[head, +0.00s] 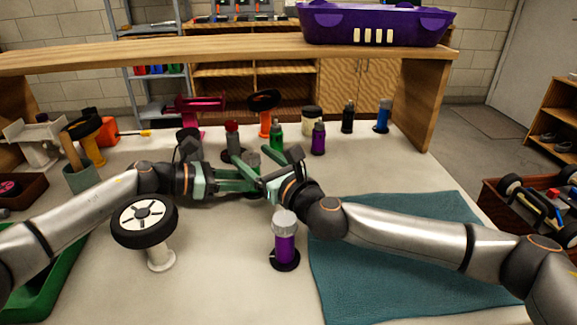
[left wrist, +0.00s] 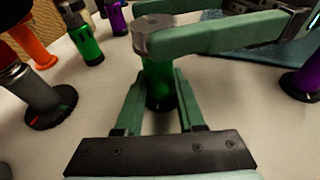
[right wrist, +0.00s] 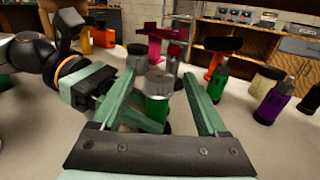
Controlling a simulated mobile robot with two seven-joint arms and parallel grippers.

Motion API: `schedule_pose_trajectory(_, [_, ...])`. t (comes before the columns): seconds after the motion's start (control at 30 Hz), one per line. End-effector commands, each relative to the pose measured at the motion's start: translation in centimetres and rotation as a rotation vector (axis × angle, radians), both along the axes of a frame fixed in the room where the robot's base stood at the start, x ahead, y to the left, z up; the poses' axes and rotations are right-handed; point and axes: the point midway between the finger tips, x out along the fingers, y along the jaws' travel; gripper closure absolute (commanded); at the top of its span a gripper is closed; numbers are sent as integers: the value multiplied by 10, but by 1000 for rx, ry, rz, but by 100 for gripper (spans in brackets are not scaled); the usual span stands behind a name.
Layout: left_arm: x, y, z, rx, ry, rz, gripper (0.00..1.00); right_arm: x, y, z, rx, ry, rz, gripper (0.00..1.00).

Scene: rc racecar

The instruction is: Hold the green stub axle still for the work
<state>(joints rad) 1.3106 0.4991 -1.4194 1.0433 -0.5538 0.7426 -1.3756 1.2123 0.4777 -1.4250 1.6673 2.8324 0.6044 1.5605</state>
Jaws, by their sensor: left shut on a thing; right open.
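The green stub axle (left wrist: 160,85) with a grey knurled cap stands upright on the table. My left gripper (left wrist: 156,100) is shut on its green body, one finger on each side. In the head view the axle's cap (head: 252,159) shows behind the fingers of my left gripper (head: 246,180), and its lower part is hidden. My right gripper (right wrist: 158,100) is open, its fingers spread either side of the cap at the top of the axle. In the head view my right gripper (head: 262,180) comes in from the right and overlaps the left one.
A purple axle with a grey cap (head: 284,240) and a wheel on a white stand (head: 145,222) stand in front. A teal mat (head: 400,260) lies right. Behind stand another green axle (head: 276,137), a red-and-grey one (head: 232,140) and several bottles.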

Motion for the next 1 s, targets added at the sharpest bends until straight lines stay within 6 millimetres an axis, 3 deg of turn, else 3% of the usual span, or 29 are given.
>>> schedule_pose_trajectory(0.37, [1,2,-1,3,1,3,100,1,0,4,5,-18,61,24])
schedule_pose_trajectory(1.0, [1,1,-1,2,0,4,100,4,0,1,2,4,350,24])
